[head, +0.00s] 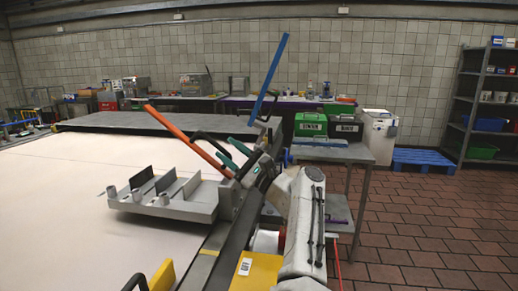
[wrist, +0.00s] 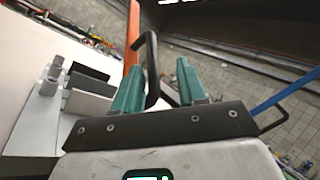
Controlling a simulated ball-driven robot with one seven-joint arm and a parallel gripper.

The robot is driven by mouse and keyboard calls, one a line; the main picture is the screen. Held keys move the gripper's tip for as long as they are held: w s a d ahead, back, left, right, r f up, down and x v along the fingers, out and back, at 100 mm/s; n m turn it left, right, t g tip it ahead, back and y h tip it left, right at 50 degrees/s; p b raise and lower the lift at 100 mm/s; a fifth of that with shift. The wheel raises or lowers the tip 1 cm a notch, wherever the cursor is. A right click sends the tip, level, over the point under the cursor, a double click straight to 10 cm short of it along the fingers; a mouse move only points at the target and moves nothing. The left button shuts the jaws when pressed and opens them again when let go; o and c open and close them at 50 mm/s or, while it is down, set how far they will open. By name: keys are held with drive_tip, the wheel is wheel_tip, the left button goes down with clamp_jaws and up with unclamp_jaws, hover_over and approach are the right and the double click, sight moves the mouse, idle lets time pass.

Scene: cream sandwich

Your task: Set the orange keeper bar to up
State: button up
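The orange keeper bar (head: 185,138) slants up to the left from beside the grey fixture, over the pale table. In the wrist view the orange bar (wrist: 133,30) runs upward from behind the left finger. A bent black handle (wrist: 152,65) stands beside it and shows between the fingers; I cannot tell whether it touches them. My gripper (head: 233,154) has two green fingers near the bar's lower end. In the wrist view my gripper (wrist: 157,82) has its fingers well apart, not closed on anything. The bar's lower end is partly hidden by the fingers.
A blue bar (head: 272,75) rises steeply just right of my gripper. A grey fixture with upright plates (head: 165,205) stands on the pale table (head: 60,220) to the left. A grey side table (head: 340,152) and green and black cases (head: 310,125) stand behind. Open tiled floor lies right.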

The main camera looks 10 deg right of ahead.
drive_tip(key=s+d+p, duration=0.6)
drive_tip(key=d, duration=0.1)
drive_tip(key=shift+s+d+p, duration=0.25)
drive_tip(key=shift+p, duration=0.1)
